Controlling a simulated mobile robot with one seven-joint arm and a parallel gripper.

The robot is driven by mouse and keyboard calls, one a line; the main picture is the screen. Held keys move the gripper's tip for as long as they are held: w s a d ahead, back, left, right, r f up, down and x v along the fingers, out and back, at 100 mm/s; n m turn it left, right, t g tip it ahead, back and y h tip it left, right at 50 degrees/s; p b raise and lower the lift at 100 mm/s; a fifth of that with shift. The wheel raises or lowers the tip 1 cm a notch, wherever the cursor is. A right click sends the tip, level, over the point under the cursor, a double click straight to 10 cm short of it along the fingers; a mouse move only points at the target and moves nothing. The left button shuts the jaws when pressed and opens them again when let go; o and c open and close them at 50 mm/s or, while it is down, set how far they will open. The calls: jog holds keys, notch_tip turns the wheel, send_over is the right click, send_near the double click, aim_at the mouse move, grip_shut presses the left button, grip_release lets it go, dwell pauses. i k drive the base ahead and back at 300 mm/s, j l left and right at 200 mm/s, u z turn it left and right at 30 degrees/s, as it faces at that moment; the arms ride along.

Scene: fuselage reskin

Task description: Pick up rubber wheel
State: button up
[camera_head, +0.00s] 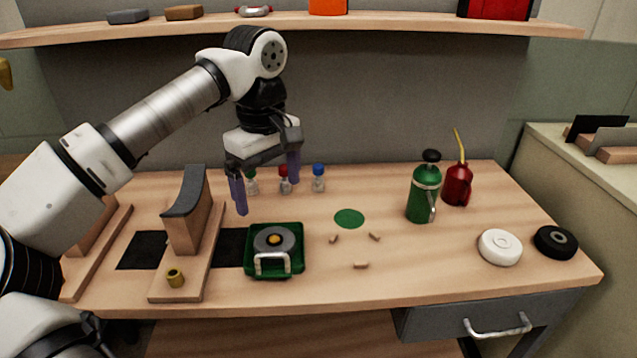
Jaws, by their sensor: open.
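A black wheel (556,242) with a grey centre lies flat near the right end of the workbench; it looks like the rubber wheel. A white wheel (499,247) lies flat just left of it, with a small gap between them. My gripper (267,188) is above the left-middle part of the bench, far left of both wheels. Its purple fingers point down, are spread apart and hold nothing. Both wheels show fully.
A green tray (250,270) with a round grey part sits below my gripper. A green pump bottle (423,195) and red oil can (458,184) stand behind the wheels. Small bottles (318,178) stand at the back. A shelf (400,25) runs above. The front right bench is clear.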

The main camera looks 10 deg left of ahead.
aim_at(556, 243)
jog(key=k+l, duration=0.1)
jog(key=l, duration=0.75)
jog(key=k+l, duration=0.1)
jog(key=l, duration=0.75)
jog(key=j+z, duration=0.05)
